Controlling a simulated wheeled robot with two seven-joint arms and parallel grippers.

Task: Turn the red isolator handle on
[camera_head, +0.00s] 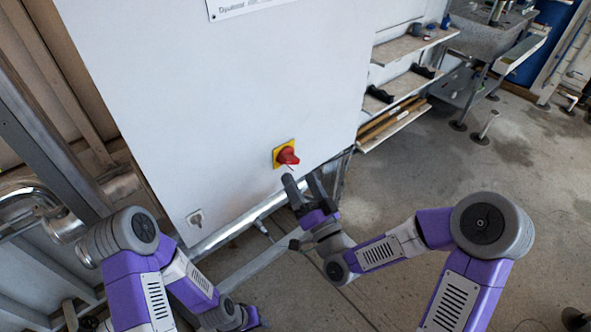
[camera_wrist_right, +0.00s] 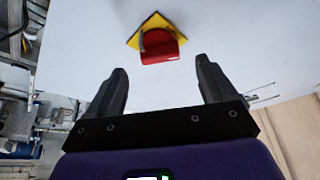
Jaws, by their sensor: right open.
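The red isolator handle (camera_head: 288,157) sits on a yellow plate (camera_head: 277,149) low on the front of the white cabinet. In the right wrist view the red handle (camera_wrist_right: 160,46) and its yellow plate (camera_wrist_right: 147,22) are just beyond the fingertips, centred a little left between them. My right gripper (camera_head: 304,186) is just below the handle in the head view. Its two dark fingers (camera_wrist_right: 162,77) are apart with nothing between them, and they appear clear of the handle. My left arm comes in at the lower left; its gripper's fingers cannot be made out.
A metal pipe (camera_head: 240,222) runs along the cabinet's base. The concrete floor at right is mostly free.

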